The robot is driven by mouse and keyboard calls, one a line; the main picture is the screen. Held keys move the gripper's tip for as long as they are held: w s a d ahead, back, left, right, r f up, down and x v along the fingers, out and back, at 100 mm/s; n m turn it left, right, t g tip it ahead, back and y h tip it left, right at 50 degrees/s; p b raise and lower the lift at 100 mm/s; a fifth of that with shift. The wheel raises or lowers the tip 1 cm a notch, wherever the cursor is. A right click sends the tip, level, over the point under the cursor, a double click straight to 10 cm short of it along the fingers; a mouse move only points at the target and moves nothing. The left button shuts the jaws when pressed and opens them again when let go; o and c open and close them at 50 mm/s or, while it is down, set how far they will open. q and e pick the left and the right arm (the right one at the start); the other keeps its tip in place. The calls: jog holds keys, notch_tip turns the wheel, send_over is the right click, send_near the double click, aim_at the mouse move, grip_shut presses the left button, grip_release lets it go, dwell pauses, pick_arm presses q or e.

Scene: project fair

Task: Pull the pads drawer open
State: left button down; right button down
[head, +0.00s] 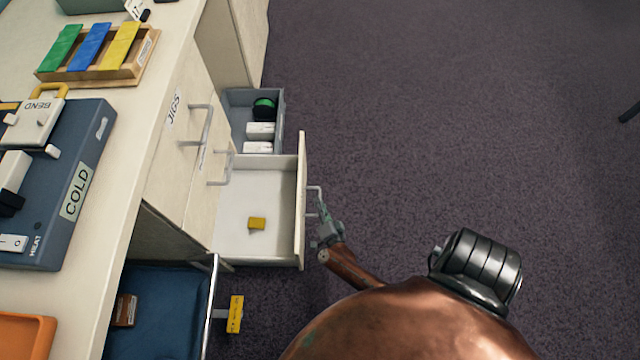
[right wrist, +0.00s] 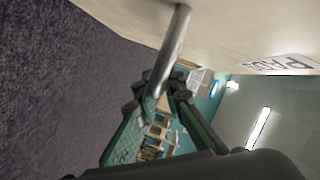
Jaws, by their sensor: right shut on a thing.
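My right gripper (head: 325,218) is at this handle, right of the drawer front. In the right wrist view the fingers (right wrist: 166,85) are closed around the metal bar (right wrist: 174,45), and a label reading PADS (right wrist: 285,63) shows on the front. My left gripper is not in view.
The JIGS front (head: 178,135) is left. Carpet on the right is clear.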

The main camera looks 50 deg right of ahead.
jog(key=c, duration=2)
grip_release()
jog(key=shift+a, duration=0.1)
jog(key=shift+s, duration=0.1)
